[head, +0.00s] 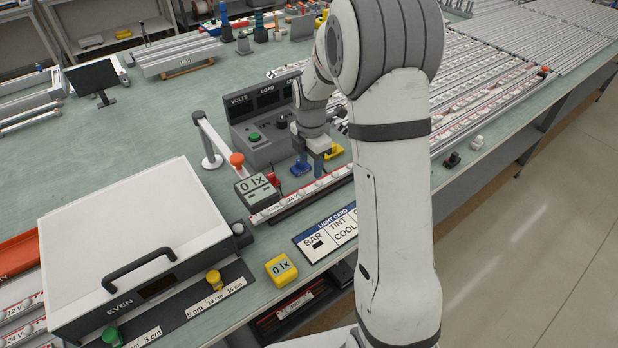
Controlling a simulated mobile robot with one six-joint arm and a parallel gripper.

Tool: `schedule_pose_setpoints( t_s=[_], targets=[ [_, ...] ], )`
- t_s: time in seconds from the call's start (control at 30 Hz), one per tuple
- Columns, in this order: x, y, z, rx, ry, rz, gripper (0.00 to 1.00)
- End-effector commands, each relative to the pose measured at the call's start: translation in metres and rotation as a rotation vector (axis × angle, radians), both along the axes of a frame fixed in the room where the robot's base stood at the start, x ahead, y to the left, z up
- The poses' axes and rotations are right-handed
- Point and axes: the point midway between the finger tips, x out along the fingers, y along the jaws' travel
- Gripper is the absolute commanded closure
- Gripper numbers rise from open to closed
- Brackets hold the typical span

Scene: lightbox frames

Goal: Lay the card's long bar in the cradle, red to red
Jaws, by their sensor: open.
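The light card (312,250) lies at the bench's front edge; it reads BAR, TINT and COOL, with a dark mark under BAR. My arm hides its right part. A bar marked 24 V (293,199) lies behind the card, with white domes along it; its right end runs behind my arm. My gripper (318,172) points down over or just behind this bar, open; I cannot tell whether it touches. A light strip (218,137) spans a white post and an orange-topped end; I cannot tell whether this is the cradle.
A grey console (262,120) with VOLTS and LOAD displays stands behind my gripper. A white lidded box (130,240) fills the left front. Many bars (470,90) lie at right.

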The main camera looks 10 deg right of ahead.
Motion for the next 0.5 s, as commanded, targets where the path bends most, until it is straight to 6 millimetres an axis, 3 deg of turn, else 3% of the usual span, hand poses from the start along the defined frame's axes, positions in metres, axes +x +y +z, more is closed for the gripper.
schedule_pose_setpoints(
  t_s=[0.1, 0.33, 0.5],
  targets=[
    [0.000, 0.000, 0.021, 0.000, -0.002, 0.000, 0.51],
    [-0.003, 0.000, 0.043, 0.000, -0.002, -0.015, 0.51],
    [-0.027, 0.001, 0.071, 0.004, -0.035, -0.210, 0.51]
  ],
)
